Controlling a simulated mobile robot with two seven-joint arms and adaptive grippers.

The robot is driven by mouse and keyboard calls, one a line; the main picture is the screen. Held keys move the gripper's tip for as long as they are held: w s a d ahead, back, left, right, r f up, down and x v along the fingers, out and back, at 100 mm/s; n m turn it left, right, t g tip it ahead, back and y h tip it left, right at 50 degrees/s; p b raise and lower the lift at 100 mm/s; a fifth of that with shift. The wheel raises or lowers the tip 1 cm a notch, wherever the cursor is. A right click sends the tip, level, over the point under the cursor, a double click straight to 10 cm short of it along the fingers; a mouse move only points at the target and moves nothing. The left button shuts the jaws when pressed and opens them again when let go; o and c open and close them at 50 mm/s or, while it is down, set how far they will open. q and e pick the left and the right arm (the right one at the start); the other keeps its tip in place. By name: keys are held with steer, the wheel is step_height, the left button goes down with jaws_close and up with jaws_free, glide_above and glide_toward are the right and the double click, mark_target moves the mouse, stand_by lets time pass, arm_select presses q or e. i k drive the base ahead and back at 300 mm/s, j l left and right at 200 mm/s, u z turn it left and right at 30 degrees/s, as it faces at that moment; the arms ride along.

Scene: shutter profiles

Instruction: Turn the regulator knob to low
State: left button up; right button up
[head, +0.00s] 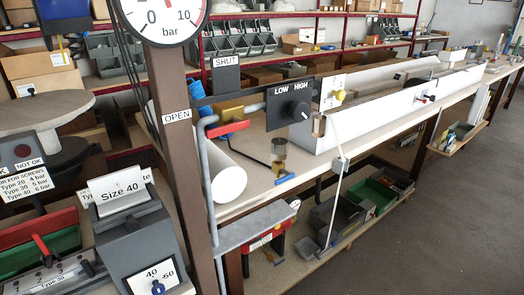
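The regulator knob (298,111) is a round black knob on a black panel (275,106), right of the middle of the head view. The panel has white LOW lettering at upper left of the knob and HIGH at upper right. The knob's pointer is too small to read with certainty. Neither of my grippers is in view, and nothing touches the knob.
A brown post (187,165) with a pressure gauge (165,14) stands left of the panel. A red-handled valve (227,128), a brass fitting (279,147) and a white roll (228,180) are nearby. The floor (440,230) at right is clear.

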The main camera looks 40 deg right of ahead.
mark_target(299, 111)
steer(key=z, duration=1.35)
steer(key=l, duration=0.4)
steer(key=i+l+u, duration=0.1)
steer(key=l, duration=0.3)
